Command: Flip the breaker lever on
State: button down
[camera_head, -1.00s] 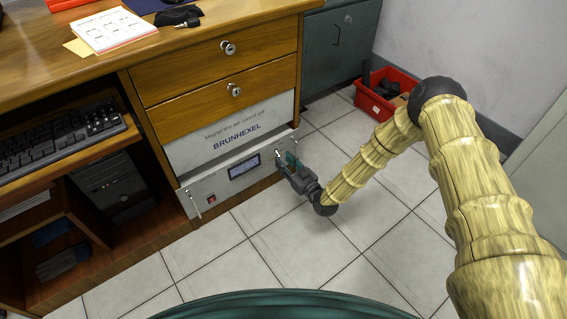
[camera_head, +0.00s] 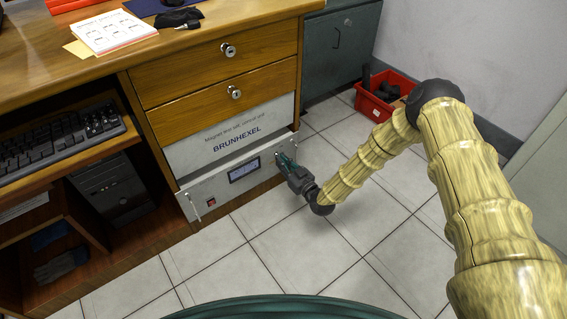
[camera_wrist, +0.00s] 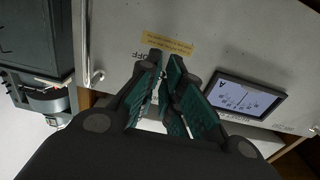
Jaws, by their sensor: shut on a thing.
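The control unit's front panel (camera_head: 222,187) is low under the desk drawers, with BRUNHEXEL printed above it. My gripper (camera_head: 284,162) is at the panel's right end, right of the meter display (camera_head: 243,170). In the wrist view, the teal-padded fingers of my gripper (camera_wrist: 165,75) are closed around the breaker lever (camera_wrist: 164,90). Only a thin pale piece of the lever shows between the pads; the fingers hide the rest. An OFF marking (camera_wrist: 140,56) and a yellow label (camera_wrist: 167,43) are beside the fingertips. The display also shows in the wrist view (camera_wrist: 245,96).
A red switch (camera_head: 211,202) and a metal handle (camera_head: 194,207) are at the panel's left end. A red bin (camera_head: 386,95) stands on the floor by the wall. The tiled floor (camera_head: 280,240) in front of the unit is clear. Drawers with locks are above.

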jog(key=shift+w+r+g+h+p, duration=0.1)
jog(key=shift+r+g+h+p, duration=0.9)
jog(key=shift+p, duration=1.55)
jog(key=shift+w+r+g+h+p, duration=0.15)
jog(key=shift+r+g+h+p, duration=0.3)
jog(key=shift+g+h+p, duration=1.3)
jog(key=shift+w+r+g+h+p, duration=0.1)
jog(key=shift+r+g+h+p, duration=0.5)
jog(key=shift+g+p, duration=1.95)
jog(key=shift+r+t+p, duration=0.1)
jog(key=shift+t+p, duration=0.6)
jog(key=shift+p, duration=0.2)
jog(key=c, duration=1.6)
grip_release()
jog(key=shift+c, duration=0.2)
jog(key=shift+o, duration=0.6)
jog(key=shift+a, duration=0.2)
jog(key=shift+r, duration=0.15)
